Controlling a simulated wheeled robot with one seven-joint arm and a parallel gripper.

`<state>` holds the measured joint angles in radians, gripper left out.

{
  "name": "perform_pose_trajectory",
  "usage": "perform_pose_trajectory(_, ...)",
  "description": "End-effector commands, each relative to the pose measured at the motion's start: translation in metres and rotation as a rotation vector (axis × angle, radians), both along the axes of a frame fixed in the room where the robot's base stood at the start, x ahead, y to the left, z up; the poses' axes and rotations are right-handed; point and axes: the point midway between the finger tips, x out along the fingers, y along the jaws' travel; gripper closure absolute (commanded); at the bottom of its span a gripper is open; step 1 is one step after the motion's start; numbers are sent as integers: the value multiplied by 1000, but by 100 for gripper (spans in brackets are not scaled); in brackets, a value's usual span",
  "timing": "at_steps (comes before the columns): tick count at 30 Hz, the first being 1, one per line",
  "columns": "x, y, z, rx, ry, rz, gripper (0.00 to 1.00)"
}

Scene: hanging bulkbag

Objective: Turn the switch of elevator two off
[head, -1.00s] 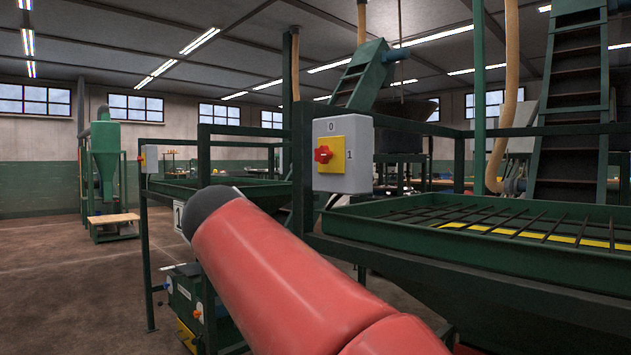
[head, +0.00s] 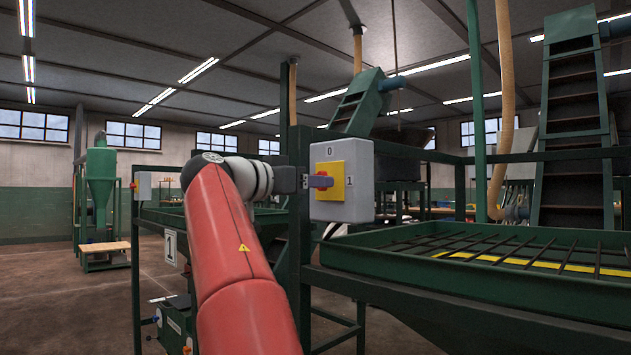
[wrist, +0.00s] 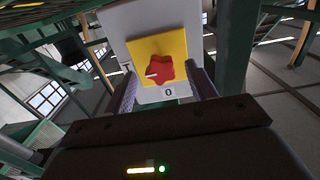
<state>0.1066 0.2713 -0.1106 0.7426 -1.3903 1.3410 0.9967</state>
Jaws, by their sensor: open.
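A light grey switch box (head: 355,200) with a yellow plate and a red knob (head: 323,182) is on a green post in the head view, marked 0 on top and 1 at the right. My gripper (head: 314,181) is at the knob, coming from the left. In the wrist view the red star-shaped knob (wrist: 162,70) shows between the two open fingers, which stand on either side of it; I cannot tell if they touch it. A white mark on the knob points left, towards the 1 label; the 0 (wrist: 168,92) is below.
A green sieve tray (head: 480,275) extends right of the box. A smaller switch box (head: 144,186) with a red knob stands farther left. A plate marked 1 (head: 171,247) hangs on the left frame. The brown floor (head: 100,310) at the left is clear.

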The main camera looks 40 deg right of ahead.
Motion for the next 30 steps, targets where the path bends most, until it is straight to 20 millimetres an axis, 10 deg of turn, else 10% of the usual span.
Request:
perform_pose_trajectory(14,2,-21,0,1,1,2,44)
perform_pose_trajectory(25,2,-21,0,1,1,2,88)
perform_pose_trajectory(30,2,-21,0,0,9,2,88)
